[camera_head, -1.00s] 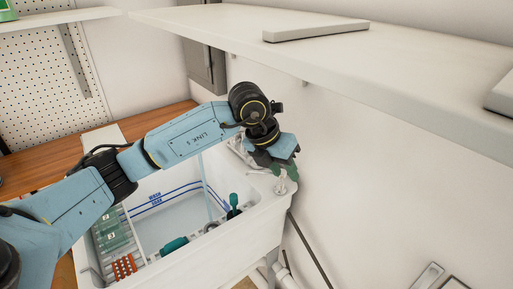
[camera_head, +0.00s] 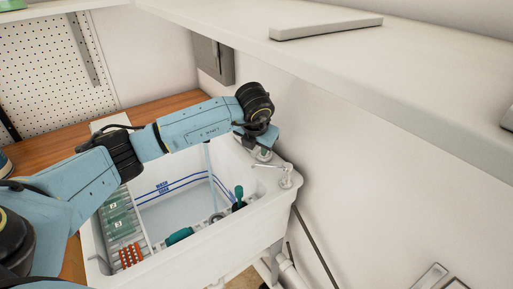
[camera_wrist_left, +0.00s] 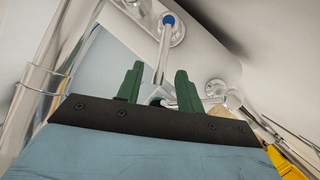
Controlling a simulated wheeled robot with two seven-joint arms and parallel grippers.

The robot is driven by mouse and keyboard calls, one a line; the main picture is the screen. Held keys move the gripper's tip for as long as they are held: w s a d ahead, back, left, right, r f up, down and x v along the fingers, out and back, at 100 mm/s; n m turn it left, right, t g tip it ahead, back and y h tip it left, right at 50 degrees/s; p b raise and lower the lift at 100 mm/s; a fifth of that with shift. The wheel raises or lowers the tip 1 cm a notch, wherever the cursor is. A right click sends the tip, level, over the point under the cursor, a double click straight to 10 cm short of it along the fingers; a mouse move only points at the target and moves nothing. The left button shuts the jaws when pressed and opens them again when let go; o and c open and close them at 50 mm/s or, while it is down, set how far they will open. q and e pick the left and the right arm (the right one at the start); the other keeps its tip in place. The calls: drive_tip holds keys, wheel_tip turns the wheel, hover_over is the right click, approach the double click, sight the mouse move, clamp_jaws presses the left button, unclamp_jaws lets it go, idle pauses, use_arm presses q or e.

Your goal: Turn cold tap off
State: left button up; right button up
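In the left wrist view a chrome lever tap with a blue cap, the cold tap (camera_wrist_left: 168,22), stands on the white ledge. Its lever reaches down toward my left gripper (camera_wrist_left: 158,88). The green fingers are apart, with the lever's end in line with the gap between them; contact cannot be told. In the head view my left gripper (camera_head: 263,154) is over the sink's back ledge, mostly hidden by my wrist. A chrome lever tap (camera_head: 287,181) stands at the right corner of the sink (camera_head: 215,245); its cap colour cannot be told. My right gripper is not in view.
A thin water stream (camera_head: 209,165) falls into the basin. A shelf (camera_head: 380,65) overhangs at right. In the wrist view a thick chrome pipe (camera_wrist_left: 50,65) is close at left and another chrome fitting (camera_wrist_left: 216,88) is at right.

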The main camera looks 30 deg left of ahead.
use_arm(q)
drive_tip(key=shift+x, duration=1.05)
clamp_jaws()
